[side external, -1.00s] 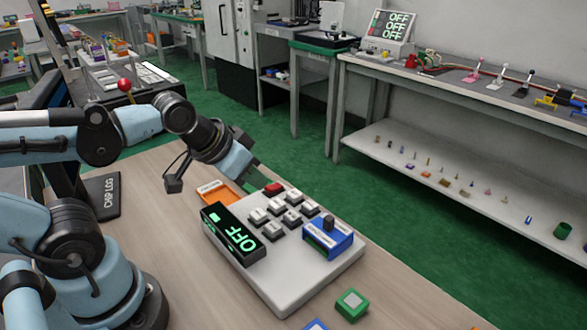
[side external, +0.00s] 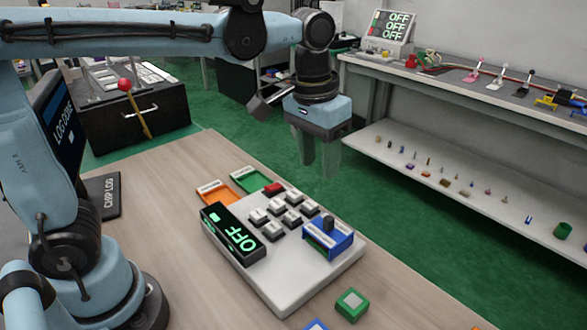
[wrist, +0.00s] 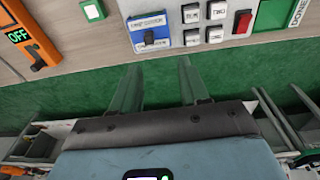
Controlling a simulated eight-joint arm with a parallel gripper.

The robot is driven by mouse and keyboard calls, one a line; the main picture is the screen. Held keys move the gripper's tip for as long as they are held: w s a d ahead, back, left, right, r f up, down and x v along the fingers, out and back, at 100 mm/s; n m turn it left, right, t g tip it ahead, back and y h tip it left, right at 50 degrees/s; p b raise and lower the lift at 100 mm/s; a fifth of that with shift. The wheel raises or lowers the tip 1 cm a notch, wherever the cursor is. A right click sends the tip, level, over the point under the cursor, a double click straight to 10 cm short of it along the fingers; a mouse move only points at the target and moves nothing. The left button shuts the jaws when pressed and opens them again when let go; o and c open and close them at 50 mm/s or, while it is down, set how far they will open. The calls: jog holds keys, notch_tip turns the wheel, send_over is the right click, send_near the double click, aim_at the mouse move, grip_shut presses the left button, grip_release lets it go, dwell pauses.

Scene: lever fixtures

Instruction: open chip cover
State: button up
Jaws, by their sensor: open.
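The chip cover looks to be the blue housing (side external: 328,238) with a dark knob on top, at the right part of the white console (side external: 290,290). It appears closed, with a green strip showing at its front. In the wrist view the blue cover (wrist: 150,30) is at the top, ahead of the fingers. My gripper (side external: 318,170) points down, open and empty, raised above and behind the console. In the wrist view my gripper (wrist: 158,70) has its two fingers apart over the green floor, touching nothing.
A green chip block (side external: 352,305) lies on the wooden table in front.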

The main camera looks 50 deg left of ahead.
aim_at(329, 218)
jog(key=shift+g, duration=0.6)
jog(key=f, duration=0.4)
jog(key=d+f, duration=0.1)
jog(key=f, duration=0.3)
jog(key=w+d+f, duration=0.1)
jog(key=f, duration=0.3)
jog(key=shift+w+d, duration=0.1)
jog(key=shift+d, duration=0.1)
jog(key=shift+r, duration=0.1)
grip_shut()
